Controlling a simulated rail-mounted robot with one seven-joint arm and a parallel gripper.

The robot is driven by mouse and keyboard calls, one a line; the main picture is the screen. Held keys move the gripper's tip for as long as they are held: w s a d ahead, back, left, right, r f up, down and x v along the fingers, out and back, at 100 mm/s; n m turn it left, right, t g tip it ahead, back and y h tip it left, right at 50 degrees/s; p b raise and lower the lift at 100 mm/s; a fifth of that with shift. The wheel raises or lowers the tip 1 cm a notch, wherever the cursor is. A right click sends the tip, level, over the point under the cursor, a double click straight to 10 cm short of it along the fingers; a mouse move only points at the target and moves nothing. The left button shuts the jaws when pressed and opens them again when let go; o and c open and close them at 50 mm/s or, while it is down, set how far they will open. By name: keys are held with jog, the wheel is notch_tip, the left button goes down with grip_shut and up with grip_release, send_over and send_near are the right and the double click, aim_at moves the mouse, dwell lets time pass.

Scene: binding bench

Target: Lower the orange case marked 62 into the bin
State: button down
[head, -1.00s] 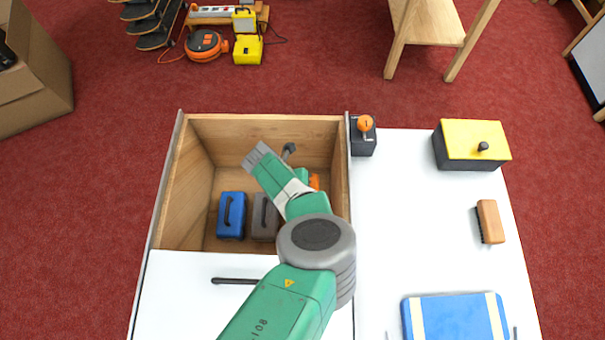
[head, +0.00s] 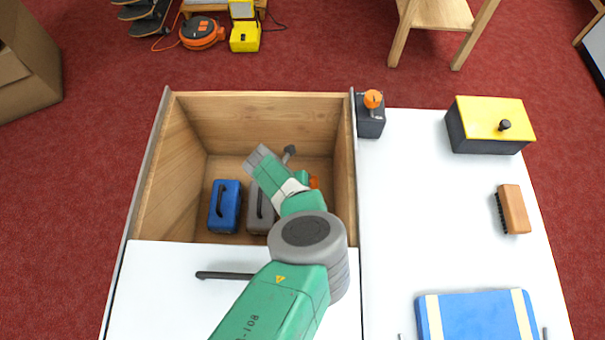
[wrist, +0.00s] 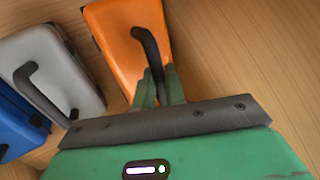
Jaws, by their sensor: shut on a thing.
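The orange case (wrist: 128,38) lies in the wrist view with its dark handle up; no number is readable. My gripper (wrist: 158,82) is shut on that handle. In the head view only a small orange patch of the case (head: 314,183) shows beside my arm, which hides the rest and my fingertips. The wooden bin (head: 265,110) is open, and the case is within its walls near the right side. I cannot tell whether its base touches the floor.
A grey case (head: 259,207) and a blue case (head: 225,206) stand side by side in the bin, left of the orange one. The grey one (wrist: 50,65) is close to it. A dark box with an orange knob (head: 371,118) stands just outside the bin's right wall.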

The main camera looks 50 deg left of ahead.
jog(key=shift+f+b, duration=1.55)
jog(key=shift+f, duration=0.85)
jog(key=c, duration=1.4)
grip_release()
notch_tip(320, 180, up, 39)
jog(key=p, duration=3.6)
